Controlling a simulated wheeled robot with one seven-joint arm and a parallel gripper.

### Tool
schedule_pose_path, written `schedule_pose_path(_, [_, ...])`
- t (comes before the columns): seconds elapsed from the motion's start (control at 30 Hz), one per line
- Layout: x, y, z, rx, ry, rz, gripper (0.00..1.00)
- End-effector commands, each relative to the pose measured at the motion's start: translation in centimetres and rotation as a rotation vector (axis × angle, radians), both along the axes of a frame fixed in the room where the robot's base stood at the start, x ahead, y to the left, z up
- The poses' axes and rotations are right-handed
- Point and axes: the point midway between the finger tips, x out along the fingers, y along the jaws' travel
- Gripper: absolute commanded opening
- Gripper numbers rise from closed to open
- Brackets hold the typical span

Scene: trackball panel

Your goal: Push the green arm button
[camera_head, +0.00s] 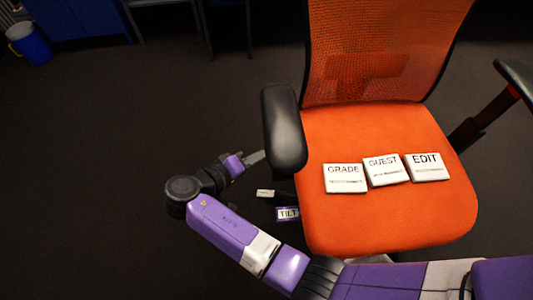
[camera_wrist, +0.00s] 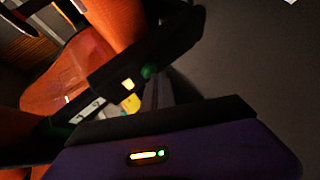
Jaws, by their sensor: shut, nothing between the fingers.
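The green button (camera_wrist: 149,72) is a small round knob on the dark support of the chair's armrest, in the wrist view. It does not show in the head view, where the black armrest (camera_head: 284,130) covers that area. My gripper (camera_wrist: 156,80) is shut and empty, its fingertips close to the green button; I cannot tell whether they touch it. In the head view my gripper (camera_head: 256,157) points right, its tip at the left edge of the armrest.
A pale lit square (camera_wrist: 128,84) sits beside the green button. The orange seat (camera_head: 390,220) holds white cards marked GRADE (camera_head: 345,178), GUEST (camera_head: 385,170) and EDIT (camera_head: 427,167). A TILT label (camera_head: 287,214) shows below the armrest. Floor at left is open; a blue bin (camera_head: 30,43) stands far left.

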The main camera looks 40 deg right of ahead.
Motion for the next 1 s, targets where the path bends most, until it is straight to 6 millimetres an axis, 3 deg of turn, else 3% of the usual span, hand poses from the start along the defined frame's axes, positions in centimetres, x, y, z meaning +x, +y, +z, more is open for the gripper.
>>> schedule_pose_path(0.73, [1.1,1.6,-0.1,0.000,0.000,-0.001,0.00])
schedule_pose_path(1.0, [2.4,3.6,-0.2,0.000,0.000,0.000,0.00])
